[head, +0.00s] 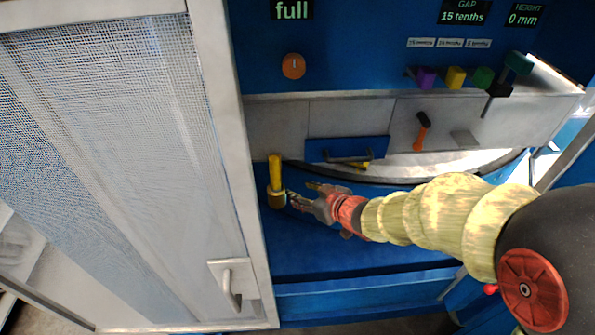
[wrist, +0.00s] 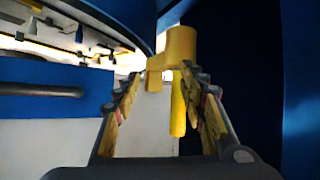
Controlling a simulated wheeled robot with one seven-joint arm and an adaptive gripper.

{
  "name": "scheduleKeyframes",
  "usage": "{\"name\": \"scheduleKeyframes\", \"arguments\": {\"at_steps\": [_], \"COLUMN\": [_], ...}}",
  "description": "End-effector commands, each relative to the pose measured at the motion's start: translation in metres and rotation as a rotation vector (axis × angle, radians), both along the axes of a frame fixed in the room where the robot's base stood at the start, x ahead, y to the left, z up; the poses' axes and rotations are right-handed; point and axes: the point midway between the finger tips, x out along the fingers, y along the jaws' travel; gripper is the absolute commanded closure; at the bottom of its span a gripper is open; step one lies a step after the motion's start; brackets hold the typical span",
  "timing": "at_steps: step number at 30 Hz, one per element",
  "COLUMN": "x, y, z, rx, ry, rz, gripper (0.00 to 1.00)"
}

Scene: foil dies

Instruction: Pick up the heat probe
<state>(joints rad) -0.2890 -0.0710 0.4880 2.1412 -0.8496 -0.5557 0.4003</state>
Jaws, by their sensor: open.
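A yellow upright piece, which looks like the heat probe (head: 275,172), stands at the left end of the blue ledge, close to the mesh door's frame. It has a slim yellow stick above a wider brownish-yellow base. My gripper (head: 298,194) is open and empty just right of it, pointing left. In the wrist view the probe (wrist: 181,48) shows its wide yellow part at the top and the stick hanging below, so this view seems inverted. It lies ahead between the open fingertips (wrist: 165,80); I cannot tell whether they touch it.
A mesh door (head: 130,130) with a pale frame stands close left of the probe. A blue panel with a dark handle (head: 347,158) is behind my gripper. An orange-handled lever (head: 422,132) and coloured blocks (head: 455,77) are further right. The blue ledge (head: 330,255) in front is clear.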

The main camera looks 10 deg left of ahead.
Motion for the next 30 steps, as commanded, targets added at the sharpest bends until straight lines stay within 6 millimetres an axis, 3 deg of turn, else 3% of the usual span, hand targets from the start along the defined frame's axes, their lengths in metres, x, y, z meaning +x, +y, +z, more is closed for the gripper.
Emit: {"name": "scheduleKeyframes", "arguments": {"at_steps": [3,9,30], "x": [-0.003,-0.007,0.036], "y": [0.02,0.035,0.09], "z": [0.021,0.038,0.01], "rx": [0.082,0.171,0.175], "ry": [-0.032,-0.039,-0.033], "rz": [0.053,0.081,0.074], "gripper": [0.58,0.58,0.58]}}
